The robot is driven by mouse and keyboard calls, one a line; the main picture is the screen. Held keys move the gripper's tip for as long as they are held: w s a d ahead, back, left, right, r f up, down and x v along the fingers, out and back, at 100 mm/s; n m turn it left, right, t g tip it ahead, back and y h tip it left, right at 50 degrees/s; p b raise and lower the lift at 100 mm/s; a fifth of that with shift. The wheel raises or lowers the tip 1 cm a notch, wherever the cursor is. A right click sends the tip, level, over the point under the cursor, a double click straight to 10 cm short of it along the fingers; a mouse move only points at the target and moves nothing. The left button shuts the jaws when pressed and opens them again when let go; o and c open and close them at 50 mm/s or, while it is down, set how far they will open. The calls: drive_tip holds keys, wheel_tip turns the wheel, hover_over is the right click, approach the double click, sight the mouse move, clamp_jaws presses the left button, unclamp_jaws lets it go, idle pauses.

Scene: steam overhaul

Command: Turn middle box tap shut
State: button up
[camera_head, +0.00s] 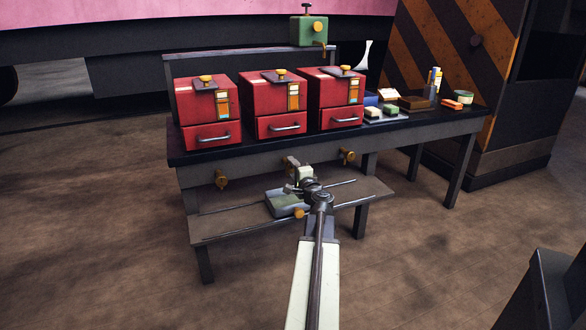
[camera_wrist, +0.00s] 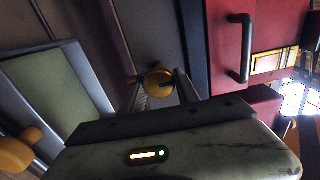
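The middle box tap (camera_head: 291,163) is a small brass tap on the table's front, below the middle red box (camera_head: 278,98); my arm partly covers it in the head view. In the wrist view the tap's round brass knob (camera_wrist: 158,80) shows at the fingertips, with a dark slot or bar across it. My gripper (camera_wrist: 160,92) has its two fingers apart, one on each side of the knob. Whether they touch it I cannot tell. In the head view my gripper (camera_head: 293,172) is just in front of the table edge at the middle tap.
Other brass taps sit at the left (camera_head: 221,179) and right (camera_head: 347,156). A lower shelf (camera_head: 235,226) below my gripper holds a grey tray with a green inside (camera_head: 285,203). Small blocks and tins lie on the table's right end.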

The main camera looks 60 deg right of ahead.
drive_tip(key=o, duration=0.4)
drive_tip(key=shift+s+d, duration=0.1)
drive_tip(key=shift+s, duration=0.1)
drive_tip(key=shift+w, duration=0.1)
drive_tip(key=v, duration=0.8)
drive_tip(key=shift+w, duration=0.1)
